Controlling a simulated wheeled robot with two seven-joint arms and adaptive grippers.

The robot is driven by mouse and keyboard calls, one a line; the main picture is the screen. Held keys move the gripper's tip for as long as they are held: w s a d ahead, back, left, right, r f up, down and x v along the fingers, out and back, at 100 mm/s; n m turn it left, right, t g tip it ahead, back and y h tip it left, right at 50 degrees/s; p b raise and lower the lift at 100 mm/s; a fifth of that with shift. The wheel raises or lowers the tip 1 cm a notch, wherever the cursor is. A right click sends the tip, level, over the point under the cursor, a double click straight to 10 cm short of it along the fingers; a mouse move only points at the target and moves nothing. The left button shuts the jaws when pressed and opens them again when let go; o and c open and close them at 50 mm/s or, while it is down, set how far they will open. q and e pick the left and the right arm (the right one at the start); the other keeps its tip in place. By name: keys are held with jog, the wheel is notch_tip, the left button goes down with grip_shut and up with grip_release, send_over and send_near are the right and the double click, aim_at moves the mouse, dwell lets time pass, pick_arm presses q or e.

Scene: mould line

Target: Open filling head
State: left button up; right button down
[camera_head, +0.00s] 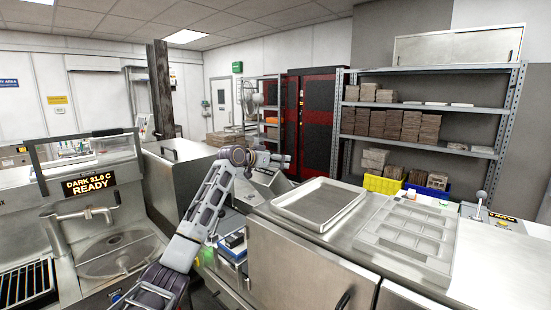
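My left arm comes in from the lower left and reaches up to the middle of the view. Its gripper (278,159) is small and seen from the side, in front of a low steel machine (266,183). I cannot tell whether its fingers are apart or whether it touches that machine. No part can be clearly identified as the filling head. A steel machine at the left has a spout (85,213) over a round bowl (120,254) and a display (89,186) reading "DARK 31.0 C READY". My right gripper is not in view.
A steel counter (300,240) on the right holds an empty tray (318,204) and a compartment mould (408,232). A lever with a knob (480,197) stands at its far right. Yellow (382,184) and blue bins stand behind, below shelves of brown boxes (384,123).

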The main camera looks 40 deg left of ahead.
pick_arm(q)
jog(key=shift+w+d+f+g+p, duration=0.15)
jog(key=shift+w+g+p, duration=0.05)
jog(key=shift+w, duration=0.2)
jog(key=shift+w+d+f+g+p, duration=0.1)
jog(key=shift+w+f+g+p, duration=0.1)
jog(key=shift+w, duration=0.15)
jog(key=shift+w+d+f+g, duration=0.1)
jog(key=shift+w+g, duration=0.3)
jog(key=shift+w, duration=0.2)
jog(key=o, duration=1.2)
jog(key=shift+c, duration=0.2)
jog(key=shift+d, duration=0.1)
jog(key=shift+s+a+r, duration=0.2)
jog(key=shift+s+r, duration=0.15)
jog(key=shift+s, duration=0.2)
jog(key=shift+s+a+r, duration=0.15)
jog(key=shift+s+r, duration=0.2)
jog(key=shift+s, duration=0.15)
jog(key=shift+v, duration=5)
